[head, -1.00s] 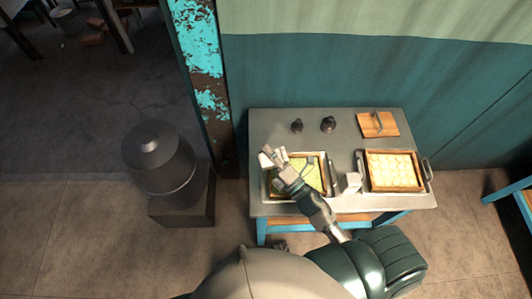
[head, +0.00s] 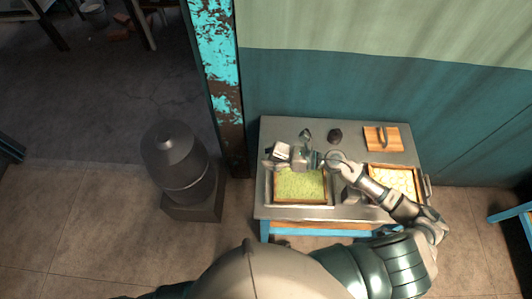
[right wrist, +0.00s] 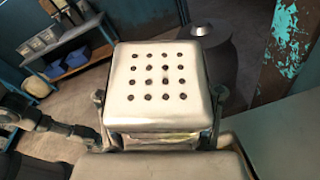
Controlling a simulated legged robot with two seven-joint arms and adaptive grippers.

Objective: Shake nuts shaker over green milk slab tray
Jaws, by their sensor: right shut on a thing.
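The nuts shaker (head: 281,151) is a pale box above the back-left edge of the green milk slab tray (head: 327,187). In the right wrist view, the shaker (right wrist: 160,75) shows a square face with rows of dark holes. My right gripper (head: 290,156) is shut on it, with one finger at each side in the right wrist view (right wrist: 160,108). The tray has a wooden rim around a green, grainy-looking slab and sits at the left of the table. Its back edge is partly hidden by the gripper. My left gripper is out of view.
A second tray with pale round pieces (head: 392,181) sits at the right, partly behind my right arm. A dark drum (head: 175,160) stands left.

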